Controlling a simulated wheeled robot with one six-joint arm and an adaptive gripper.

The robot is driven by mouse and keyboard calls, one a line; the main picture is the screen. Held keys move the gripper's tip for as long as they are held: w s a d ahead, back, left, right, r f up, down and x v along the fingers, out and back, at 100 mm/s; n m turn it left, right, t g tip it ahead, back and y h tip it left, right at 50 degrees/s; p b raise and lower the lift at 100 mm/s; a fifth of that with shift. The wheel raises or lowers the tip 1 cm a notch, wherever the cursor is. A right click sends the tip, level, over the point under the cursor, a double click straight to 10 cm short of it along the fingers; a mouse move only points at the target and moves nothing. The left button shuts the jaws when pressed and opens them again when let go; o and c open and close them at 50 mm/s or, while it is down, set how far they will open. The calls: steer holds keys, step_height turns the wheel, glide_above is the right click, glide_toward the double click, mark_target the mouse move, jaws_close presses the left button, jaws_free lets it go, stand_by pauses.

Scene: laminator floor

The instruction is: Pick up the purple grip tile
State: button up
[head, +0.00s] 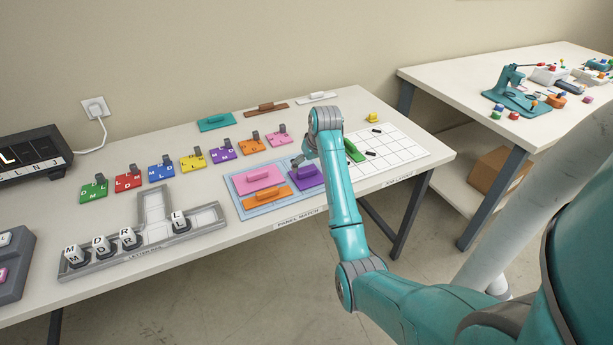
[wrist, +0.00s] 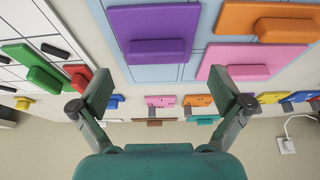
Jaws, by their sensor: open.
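A purple tile (head: 223,150) with letters and an upright grey grip stands in a row of coloured lettered tiles on the table. It does not show clearly in the wrist view, where the right finger covers that part of the row. A second purple piece, a flat panel with a purple bar handle (head: 306,178), lies on the light blue panel board; it shows large at the top of the wrist view (wrist: 152,35). My gripper (head: 304,160) is above the far side of this board, partly hidden by my arm. In the wrist view its fingers (wrist: 163,92) are apart with nothing between them.
Pink (head: 279,139) and orange (head: 251,145) lettered tiles stand near my gripper. The board (head: 236,183) also holds pink and orange panels. A white grid (head: 400,150) with a green piece (head: 354,151) lies right. A grey letter rack (head: 155,215) stands front left.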

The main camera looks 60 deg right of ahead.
mark_target(308, 170)
steer(key=shift+d+x, duration=0.15)
steer(key=shift+x, duration=1.15)
steer(key=shift+d+x, duration=0.15)
steer(key=shift+x, duration=1.15)
steer(key=c, duration=1.5)
